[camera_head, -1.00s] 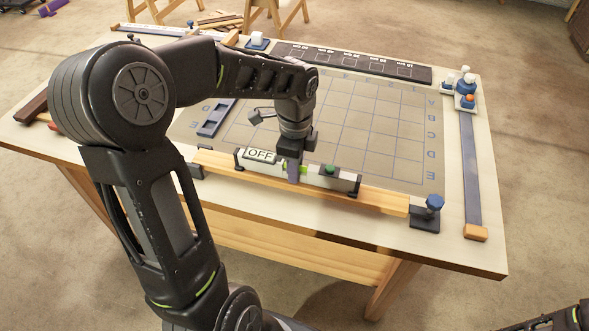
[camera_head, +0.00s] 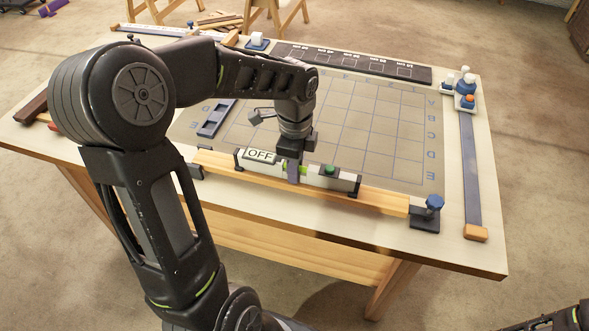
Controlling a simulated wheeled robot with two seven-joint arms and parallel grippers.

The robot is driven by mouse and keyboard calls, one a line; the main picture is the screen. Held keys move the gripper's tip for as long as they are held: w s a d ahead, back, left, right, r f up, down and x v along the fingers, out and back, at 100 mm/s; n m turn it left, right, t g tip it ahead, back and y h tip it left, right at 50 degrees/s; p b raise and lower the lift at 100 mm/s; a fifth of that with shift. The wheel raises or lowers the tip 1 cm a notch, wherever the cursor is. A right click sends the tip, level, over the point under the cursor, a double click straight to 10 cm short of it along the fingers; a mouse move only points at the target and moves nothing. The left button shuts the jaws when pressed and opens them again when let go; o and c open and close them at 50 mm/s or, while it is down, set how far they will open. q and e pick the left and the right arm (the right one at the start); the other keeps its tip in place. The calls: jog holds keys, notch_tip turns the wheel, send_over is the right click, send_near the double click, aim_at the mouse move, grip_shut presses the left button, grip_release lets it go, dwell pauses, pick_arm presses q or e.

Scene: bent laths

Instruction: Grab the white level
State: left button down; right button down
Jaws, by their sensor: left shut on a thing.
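The white level (camera_head: 346,182) lies lengthwise along a wooden lath (camera_head: 382,201) near the table's front edge. It has dark end caps, an "OFF" label (camera_head: 260,155) on its left part, a green vial near its middle and a green button (camera_head: 330,170) on its right part. My left gripper (camera_head: 293,173) comes down from above and is shut on the level near its middle, hiding part of it. Whether the level touches the lath all along cannot be told. Only a bit of my right arm shows at the bottom right corner; its gripper is out of view.
The lath ends at a dark clamp with a blue knob (camera_head: 433,204). A gridded mat (camera_head: 400,125) covers the table's middle. A blue-grey strip (camera_head: 471,170) lies along the right edge, and a blue slotted piece (camera_head: 216,118) lies on the left. A black labelled strip (camera_head: 352,63) is at the back.

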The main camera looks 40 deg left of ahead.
pick_arm(q)
jog(key=shift+r, duration=0.15)
notch_tip(320, 180, up, 10)
jog(key=shift+f+b, duration=0.1)
jog(key=shift+b, duration=0.25)
dwell(0.6)
